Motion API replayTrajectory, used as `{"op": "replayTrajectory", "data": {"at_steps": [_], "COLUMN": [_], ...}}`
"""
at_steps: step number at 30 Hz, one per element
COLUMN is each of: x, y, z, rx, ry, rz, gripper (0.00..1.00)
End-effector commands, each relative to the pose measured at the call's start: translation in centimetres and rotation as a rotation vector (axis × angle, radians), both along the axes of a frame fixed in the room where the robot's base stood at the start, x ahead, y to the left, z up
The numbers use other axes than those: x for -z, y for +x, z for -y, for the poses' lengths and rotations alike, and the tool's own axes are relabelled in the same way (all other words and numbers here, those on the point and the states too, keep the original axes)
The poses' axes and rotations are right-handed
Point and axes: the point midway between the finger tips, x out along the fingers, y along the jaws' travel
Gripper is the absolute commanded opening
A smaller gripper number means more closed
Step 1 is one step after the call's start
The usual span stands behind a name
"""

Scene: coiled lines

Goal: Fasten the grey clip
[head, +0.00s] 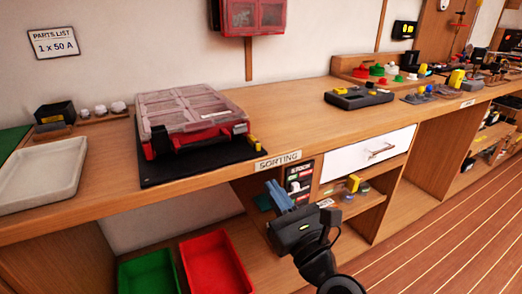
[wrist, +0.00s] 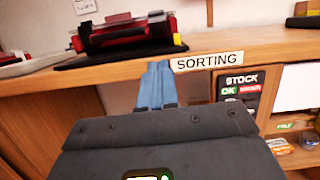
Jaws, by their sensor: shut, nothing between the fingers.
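A red parts case (head: 192,118) with a clear compartment lid lies on a black mat (head: 205,164) on the bench. Its lid looks down. A dark fitting (head: 172,141) sits on its front side, and a small yellow piece (head: 255,141) is at its right front corner. I cannot make out a grey clip for certain. The case (wrist: 120,34) and the yellow piece (wrist: 178,39) also show at the top of the wrist view. My gripper (head: 272,187) is in front of the bench, below its edge and apart from the case. Its blue fingers (wrist: 155,68) are shut and empty.
The bench front edge with a SORTING label (head: 278,160) lies between my gripper and the case. A pale tray (head: 42,174) is left of the case. Green (head: 146,276) and red (head: 214,264) bins are below. The bench right of the case is clear up to a dark device (head: 358,97).

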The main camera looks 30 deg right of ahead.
Motion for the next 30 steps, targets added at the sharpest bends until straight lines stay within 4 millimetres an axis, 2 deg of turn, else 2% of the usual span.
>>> {"op": "replayTrajectory", "data": {"at_steps": [13,17,23,30], "x": [-0.2,-0.5,-1.6,-2.8], "y": [0.5,1.3,4.4,9.0], "z": [0.0,0.0,-0.1,-0.2], "rx": [-0.011,-0.011,-0.011,-0.011], "ry": [0.035,0.035,0.034,0.033], "rz": [0.006,0.006,0.007,0.008], "gripper": [0.0,0.0,0.0,0.0]}}
